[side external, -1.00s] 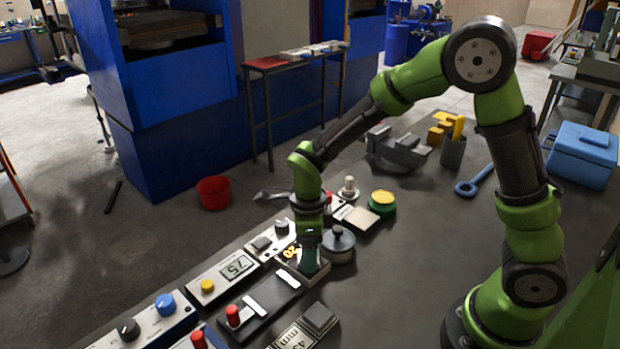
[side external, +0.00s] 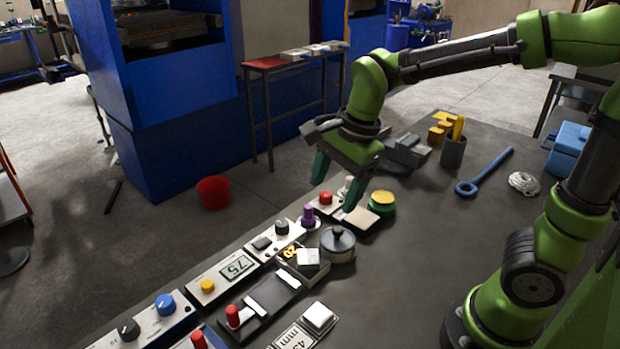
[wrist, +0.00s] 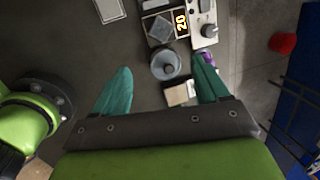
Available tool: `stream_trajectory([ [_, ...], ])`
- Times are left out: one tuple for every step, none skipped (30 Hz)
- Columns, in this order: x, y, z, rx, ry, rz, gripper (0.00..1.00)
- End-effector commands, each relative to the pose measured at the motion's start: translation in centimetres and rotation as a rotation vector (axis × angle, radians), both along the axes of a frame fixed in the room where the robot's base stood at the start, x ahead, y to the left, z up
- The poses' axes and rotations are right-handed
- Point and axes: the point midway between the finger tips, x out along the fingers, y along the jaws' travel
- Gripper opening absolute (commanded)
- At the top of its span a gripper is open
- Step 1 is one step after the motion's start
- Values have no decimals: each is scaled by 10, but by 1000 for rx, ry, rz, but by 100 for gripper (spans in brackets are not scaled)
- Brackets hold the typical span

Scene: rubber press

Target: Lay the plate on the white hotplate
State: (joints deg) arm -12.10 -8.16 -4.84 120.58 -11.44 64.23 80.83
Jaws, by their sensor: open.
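A small pale square plate (side external: 308,257) lies flat on a low box with a yellow "20" display (side external: 290,252), turned at an angle to the box's edges. In the wrist view the plate (wrist: 160,27) shows as a grey diamond on that box. This box seems to be the hotplate, but its white colour is not clear in the side view. My gripper (side external: 333,197) is open and empty, raised above the bench beyond the plate, apart from it. Its two teal fingers (wrist: 162,68) are spread wide in the wrist view.
A round lidded grey pot (side external: 338,243) stands right beside the box. A purple-knobbed piece (side external: 308,216), a cream-topped box (side external: 356,217) and a green-yellow button (side external: 382,203) stand near my fingers. Several control boxes line the left edge. The bench's right middle is clear.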

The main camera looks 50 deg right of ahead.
Motion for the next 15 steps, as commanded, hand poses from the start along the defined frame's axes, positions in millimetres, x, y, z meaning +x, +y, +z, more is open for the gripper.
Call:
stream_trajectory([
  [-12,-5,10,-13,-68,123,74],
  [-18,-7,14,-27,-108,206,74],
  [-26,-10,18,-53,-162,316,74],
  [-32,-12,22,-76,-203,396,74],
  [-38,-13,25,-103,-243,476,74],
  [-46,-15,28,-141,-295,577,74],
  [-51,-17,30,-173,-331,650,74],
  [-56,-18,31,-206,-364,718,74],
  [-62,-20,33,-251,-405,803,74],
  [-66,-21,34,-285,-432,860,74],
  [-70,-22,34,-315,-455,912,74],
  [-74,-23,35,-356,-482,974,74],
  [-77,-24,35,-383,-498,1014,74],
  [-79,-24,35,-406,-512,1047,74],
  [-81,-24,35,-432,-526,1084,74],
])
